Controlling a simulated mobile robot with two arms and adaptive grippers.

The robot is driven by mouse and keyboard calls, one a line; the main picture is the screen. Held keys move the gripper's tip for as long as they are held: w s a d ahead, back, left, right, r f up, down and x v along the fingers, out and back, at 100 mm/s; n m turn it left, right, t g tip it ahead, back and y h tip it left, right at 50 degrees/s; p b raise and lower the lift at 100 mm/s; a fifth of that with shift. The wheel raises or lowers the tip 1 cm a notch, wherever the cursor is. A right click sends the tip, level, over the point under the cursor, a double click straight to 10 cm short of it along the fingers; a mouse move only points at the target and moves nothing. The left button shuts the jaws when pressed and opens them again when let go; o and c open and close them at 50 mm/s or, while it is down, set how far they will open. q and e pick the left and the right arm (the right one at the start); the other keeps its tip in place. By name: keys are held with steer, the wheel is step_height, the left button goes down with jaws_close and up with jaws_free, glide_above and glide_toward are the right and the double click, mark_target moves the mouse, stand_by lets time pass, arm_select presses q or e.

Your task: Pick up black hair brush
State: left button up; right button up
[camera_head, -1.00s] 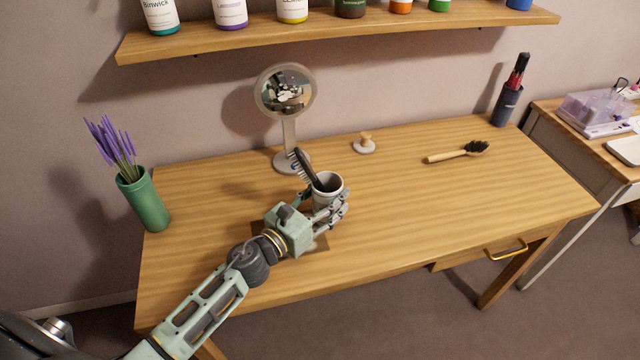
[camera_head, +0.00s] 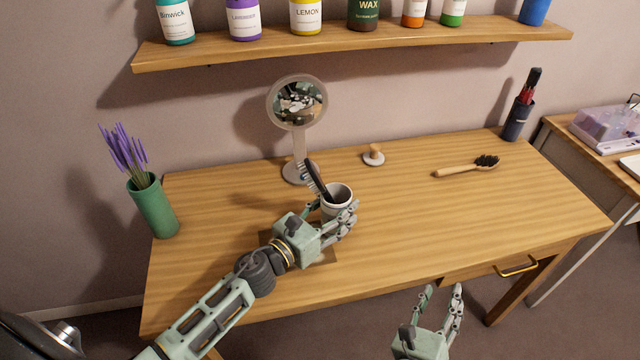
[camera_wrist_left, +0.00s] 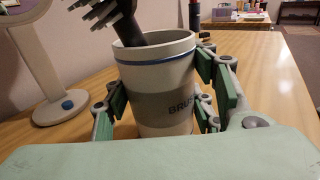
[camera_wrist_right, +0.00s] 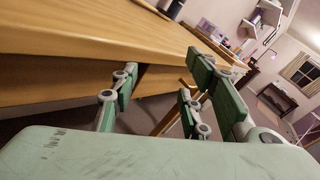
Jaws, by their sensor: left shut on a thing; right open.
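A black hair brush (camera_head: 313,178) leans in a light cup (camera_head: 337,199), its bristled head sticking out to the upper left. The cup stands on the desk. My left gripper (camera_head: 343,218) is shut around the cup; in the left wrist view the fingers sit on both sides of the cup (camera_wrist_left: 158,75), which has lettering on its side, and the brush (camera_wrist_left: 118,18) rises from it. The brush's lower end is hidden inside the cup. My right gripper (camera_head: 440,300) is open and empty, in front of the desk's front edge.
A wooden brush with dark bristles (camera_head: 468,167) lies on the desk (camera_head: 410,225) at the right. A round mirror (camera_head: 297,102), a wooden-knobbed item (camera_head: 374,155), a green vase (camera_head: 152,205) and a dark holder (camera_head: 518,118) stand around. A shelf (camera_head: 350,45) with bottles hangs above.

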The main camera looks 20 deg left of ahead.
steer(key=w+a+r+n+t+y, duration=0.1)
steer(key=w+a+r+t, duration=0.15)
steer(key=r, duration=0.45)
steer(key=w+a+r+t, duration=0.1)
steer(key=w+r, duration=0.2)
steer(key=r, duration=0.4)
steer(key=n+g+y, duration=0.6)
steer(key=n+y, duration=0.1)
steer(key=y, duration=0.5)
glide_toward(315, 185)
steer(key=shift+n+y, duration=0.3)
steer(key=shift+y, duration=0.1)
steer(key=x, duration=0.5)
steer(key=shift+w+f, duration=0.15)
steer(key=shift+w, duration=0.05)
steer(key=shift+x, duration=3.5)
steer(key=shift+d, duration=0.1)
jaws_close()
